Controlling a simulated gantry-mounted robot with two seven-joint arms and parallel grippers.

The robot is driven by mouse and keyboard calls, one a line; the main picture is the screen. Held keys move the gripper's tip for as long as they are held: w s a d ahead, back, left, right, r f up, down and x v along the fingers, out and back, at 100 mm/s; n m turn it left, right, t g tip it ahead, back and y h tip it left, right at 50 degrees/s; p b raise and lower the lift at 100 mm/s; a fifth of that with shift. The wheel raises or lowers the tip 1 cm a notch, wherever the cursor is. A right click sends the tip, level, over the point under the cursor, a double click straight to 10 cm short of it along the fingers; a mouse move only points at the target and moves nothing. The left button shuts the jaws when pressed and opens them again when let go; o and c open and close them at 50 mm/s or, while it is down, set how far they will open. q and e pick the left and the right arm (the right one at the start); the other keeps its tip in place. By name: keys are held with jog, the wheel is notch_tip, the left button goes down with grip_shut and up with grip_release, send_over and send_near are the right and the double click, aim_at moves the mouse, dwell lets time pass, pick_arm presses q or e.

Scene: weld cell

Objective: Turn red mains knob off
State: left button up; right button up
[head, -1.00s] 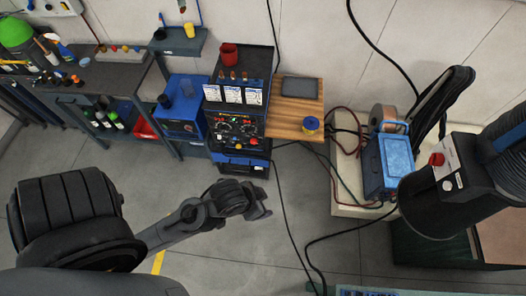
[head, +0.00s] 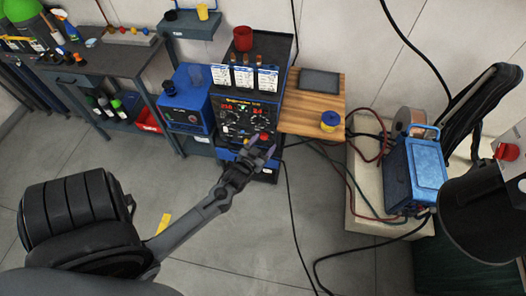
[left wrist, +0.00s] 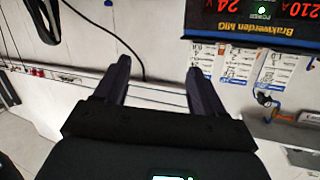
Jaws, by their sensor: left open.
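The welding machine (head: 250,104) stands against the wall, its front panel carrying lit red displays and dials. A small red knob (head: 264,136) shows low on that panel, partly close behind my gripper in the picture. My left gripper (head: 262,150) is in front of the panel's lower part, its fingers open and empty; I cannot tell whether it touches anything. In the left wrist view both fingers (left wrist: 157,72) are spread, and the machine's display panel (left wrist: 255,22) appears upside down at the top right. The red knob is not visible there. My right gripper is out of view.
A red cup (head: 243,39) stands on the machine. A blue box (head: 184,98) stands left. Cables hang on the right beside a blue unit (head: 416,172).

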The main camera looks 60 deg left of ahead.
pick_arm(q)
jog(key=a+f+n+y+b, duration=0.1)
jog(key=a+f+b, duration=0.2)
jog(key=f+b, duration=0.25)
jog(key=a+f+n+g+y+b, duration=0.1)
jog(key=a+f+y+b, duration=0.1)
jog(key=f+b, duration=0.35)
jog(key=a+f+n+y+b, duration=0.1)
jog(key=a+f+b, duration=0.25)
jog(key=f, duration=0.45)
jog(key=n+y+b, duration=0.2)
jog(key=n+b, duration=0.1)
jog(key=b, duration=0.8)
send_near(264, 138)
jog(key=shift+m+g, duration=0.3)
jog(key=shift+g, duration=0.1)
jog(key=b+x, duration=0.3)
jog(key=x, duration=0.4)
jog(key=shift+b, duration=0.3)
jog(key=shift+x, duration=0.75)
jog(key=shift+c, duration=1)
jog(key=c, duration=0.9)
jog(key=shift+o, duration=0.2)
